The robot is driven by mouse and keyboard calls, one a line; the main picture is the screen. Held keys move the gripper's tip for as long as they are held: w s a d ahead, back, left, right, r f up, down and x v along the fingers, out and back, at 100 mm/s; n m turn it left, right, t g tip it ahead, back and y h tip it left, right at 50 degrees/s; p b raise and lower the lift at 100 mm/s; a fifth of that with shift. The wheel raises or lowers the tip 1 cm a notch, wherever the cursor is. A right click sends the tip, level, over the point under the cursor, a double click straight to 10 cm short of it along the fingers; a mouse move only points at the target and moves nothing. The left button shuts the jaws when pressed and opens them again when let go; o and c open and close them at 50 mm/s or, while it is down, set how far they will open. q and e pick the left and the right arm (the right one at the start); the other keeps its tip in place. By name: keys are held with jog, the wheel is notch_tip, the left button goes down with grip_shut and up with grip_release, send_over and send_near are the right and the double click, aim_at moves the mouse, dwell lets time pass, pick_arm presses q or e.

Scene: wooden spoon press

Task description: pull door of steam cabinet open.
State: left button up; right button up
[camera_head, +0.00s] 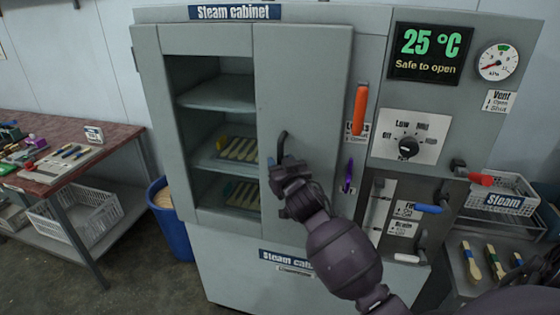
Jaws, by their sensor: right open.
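The grey steam cabinet (228,268) stands upright in front of me. Its grey door (315,85) shows at the front, and I cannot tell whether it sits fully shut or slightly ajar. A dark curved handle (282,141) stands out from the door. My right gripper (277,170) is open at the lower part of this handle, which it partly hides; I cannot tell whether they touch. To the left, a tall opening or window shows shelves (215,95) with light wooden spoons (240,148) on the lower ones. My left gripper is out of view.
An orange lever (360,109), a display (430,53) reading 25 °C and "Safe to open", a dial (408,148) and red (481,179) and blue (429,209) handles are at right. A blue bin (172,230) and workbench (100,165) stand left.

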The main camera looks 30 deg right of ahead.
jog(key=shift+w+d, duration=0.15)
jog(key=shift+w, duration=0.25)
grip_shut()
